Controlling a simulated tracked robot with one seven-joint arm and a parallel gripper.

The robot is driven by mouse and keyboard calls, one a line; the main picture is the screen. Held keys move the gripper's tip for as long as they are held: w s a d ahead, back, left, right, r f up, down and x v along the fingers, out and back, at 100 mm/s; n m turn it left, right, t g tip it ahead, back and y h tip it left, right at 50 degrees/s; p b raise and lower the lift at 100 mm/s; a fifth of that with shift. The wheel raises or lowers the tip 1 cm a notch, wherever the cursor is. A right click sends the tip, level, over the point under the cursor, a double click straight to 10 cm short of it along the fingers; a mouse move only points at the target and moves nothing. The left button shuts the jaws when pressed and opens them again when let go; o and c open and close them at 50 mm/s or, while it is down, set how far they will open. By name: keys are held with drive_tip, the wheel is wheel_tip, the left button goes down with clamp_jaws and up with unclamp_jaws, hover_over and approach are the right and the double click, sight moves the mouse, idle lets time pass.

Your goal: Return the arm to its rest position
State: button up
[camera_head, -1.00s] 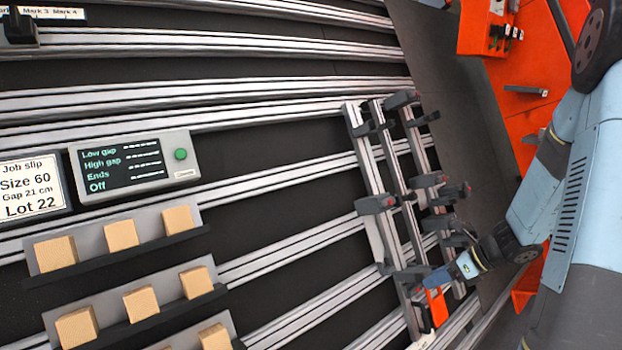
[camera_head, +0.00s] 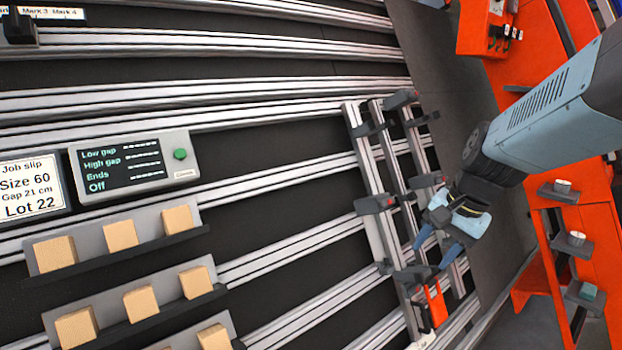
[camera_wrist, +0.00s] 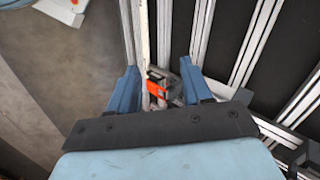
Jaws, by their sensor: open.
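My gripper (camera_head: 438,248) is at the right of the head view, in front of the right side of the clamp frame (camera_head: 378,236). Its two blue fingers are apart and nothing is between them. In the wrist view my gripper (camera_wrist: 160,88) shows open, with both fingertips clear of each other. An orange tool-like thing (camera_head: 436,303) is at the lower end of the frame, below the fingers. It also shows in the wrist view (camera_wrist: 158,88), behind the gap between the fingers. My arm reaches in from the right edge of the head view.
Metal rails run across a black backing. A display unit (camera_head: 134,166), a job slip (camera_head: 32,188) and racks of wooden blocks (camera_head: 120,235) are at the left. An orange stand with small shelves (camera_head: 570,246) is at the right. Grey floor (camera_head: 480,65) lies between.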

drive_tip(key=s+r+n+t+h, duration=0.2)
drive_tip(key=s+r+n, duration=0.4)
drive_tip(key=s+n, duration=0.2)
drive_tip(key=shift+s+d+r+t+h, duration=0.15)
drive_tip(key=shift+r+t+h, duration=0.15)
drive_tip(key=shift+r+t, duration=0.1)
idle(0.7)
